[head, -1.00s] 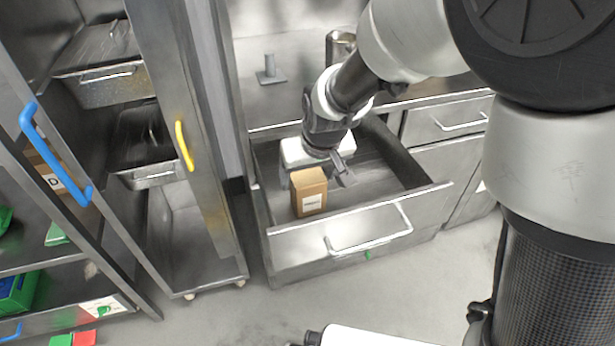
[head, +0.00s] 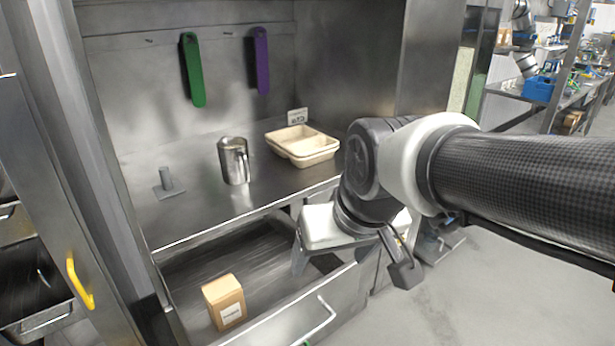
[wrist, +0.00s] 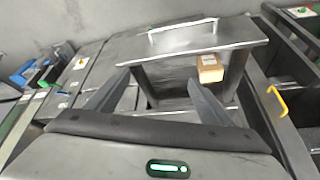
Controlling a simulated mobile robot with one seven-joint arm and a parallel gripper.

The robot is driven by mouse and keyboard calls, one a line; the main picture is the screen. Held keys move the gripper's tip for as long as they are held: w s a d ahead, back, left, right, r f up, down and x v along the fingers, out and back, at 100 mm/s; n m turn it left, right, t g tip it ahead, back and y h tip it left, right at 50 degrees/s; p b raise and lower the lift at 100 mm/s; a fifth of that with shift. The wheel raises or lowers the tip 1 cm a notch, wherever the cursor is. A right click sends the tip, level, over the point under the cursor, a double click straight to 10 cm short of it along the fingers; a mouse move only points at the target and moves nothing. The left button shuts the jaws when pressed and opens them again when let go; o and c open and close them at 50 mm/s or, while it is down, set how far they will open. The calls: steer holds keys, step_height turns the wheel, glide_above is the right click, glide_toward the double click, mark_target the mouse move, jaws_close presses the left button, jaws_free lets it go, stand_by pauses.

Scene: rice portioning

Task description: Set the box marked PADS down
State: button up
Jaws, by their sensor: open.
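A brown cardboard box (head: 226,302) with a white label stands upright in the open metal drawer (head: 268,328), near its front. The label is too small to read. The box also shows in the wrist view (wrist: 209,68), beyond the right fingertip. My gripper (head: 350,262) is to the right of the box in the head view, apart from it. In the wrist view my gripper's fingers (wrist: 157,78) are spread wide with nothing between them.
A steel jug (head: 234,161) and a beige compartment tray (head: 303,146) stand on the counter above the drawer. A green strip (head: 193,70) and a purple strip (head: 261,60) hang on the back wall. A yellow handle (head: 80,284) is at the left. Floor at the right is clear.

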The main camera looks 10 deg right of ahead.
steer(key=s+d+r+m+h, duration=0.1)
steer(key=s+d+m, duration=0.1)
steer(key=s+d, duration=0.3)
steer(key=shift+s+d+t, duration=0.3)
steer(key=shift+s, duration=0.4)
steer(key=shift+r, duration=0.1)
